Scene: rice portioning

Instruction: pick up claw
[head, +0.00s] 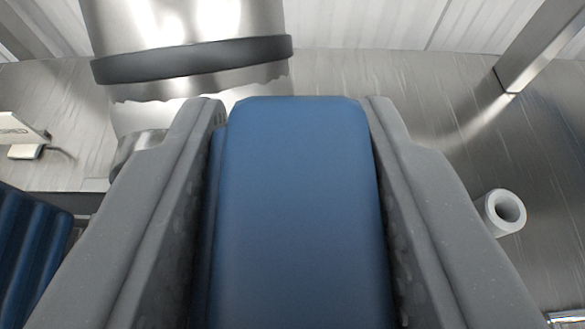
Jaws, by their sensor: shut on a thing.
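A blue block-like piece (302,210), which I take to be the claw or its handle, fills the middle of the head view. My gripper (297,115) has its two grey fingers pressed along the left and right sides of it, shut on it. The far end of the blue piece reaches about as far as the fingertips. Its lower part runs out of the bottom of the picture. I cannot see any other part of the claw.
A shiny metal cylinder with a dark band (195,60) stands close beyond the fingertips, left of centre. A metal post (540,45) stands at upper right. A small white tube (505,212) lies at right. A blue ribbed thing (30,245) is at lower left.

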